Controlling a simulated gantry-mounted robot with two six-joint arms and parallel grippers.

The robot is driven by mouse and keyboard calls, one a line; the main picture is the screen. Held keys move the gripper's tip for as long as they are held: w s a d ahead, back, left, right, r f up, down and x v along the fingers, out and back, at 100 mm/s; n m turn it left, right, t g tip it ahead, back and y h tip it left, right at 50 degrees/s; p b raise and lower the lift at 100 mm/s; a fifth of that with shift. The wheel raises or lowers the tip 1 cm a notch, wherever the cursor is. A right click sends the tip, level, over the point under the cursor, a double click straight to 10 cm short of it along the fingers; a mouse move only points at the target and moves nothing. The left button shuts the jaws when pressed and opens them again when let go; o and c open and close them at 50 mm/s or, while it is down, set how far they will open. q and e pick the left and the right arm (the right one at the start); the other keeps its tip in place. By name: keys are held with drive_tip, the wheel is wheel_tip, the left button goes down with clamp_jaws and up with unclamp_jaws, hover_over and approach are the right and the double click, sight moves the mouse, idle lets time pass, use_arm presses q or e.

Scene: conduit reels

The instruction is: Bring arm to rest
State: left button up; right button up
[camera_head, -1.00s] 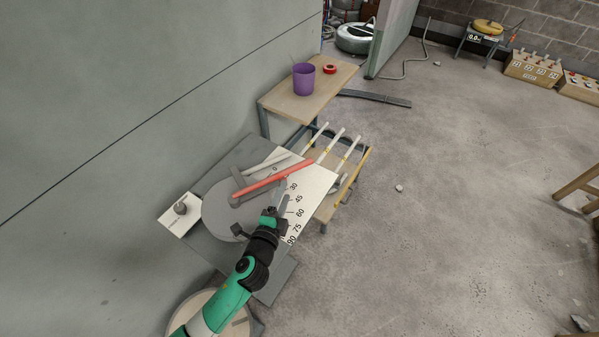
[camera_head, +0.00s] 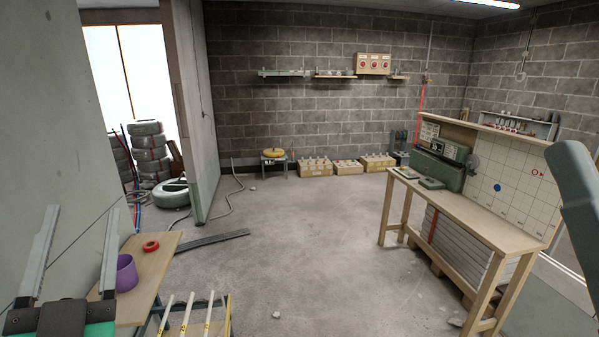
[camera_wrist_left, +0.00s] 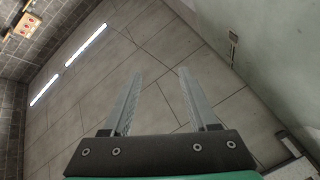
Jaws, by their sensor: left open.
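My left gripper (camera_head: 83,209) is at the lower left of the head view, raised beside the wall with its two long grey fingers pointing up. The fingers are spread apart and hold nothing. In the left wrist view the same gripper (camera_wrist_left: 160,72) shows a clear gap between its fingers, with the ceiling and its lights behind. My right gripper is not in view.
A workbench (camera_head: 470,222) stands at right.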

use_arm(q)
drive_tip(key=s+d+r+t+h, duration=0.4)
drive_tip(key=s+d+r+h, duration=0.3)
drive_tip(key=s+r+h, duration=0.35)
wheel_tip(320, 180, up, 39)
drive_tip(key=p, duration=3.8)
drive_tip(key=shift+w+d+f+n, duration=0.15)
drive_tip(key=shift+w+f+n, duration=0.05)
drive_tip(key=shift+w+n, duration=0.2)
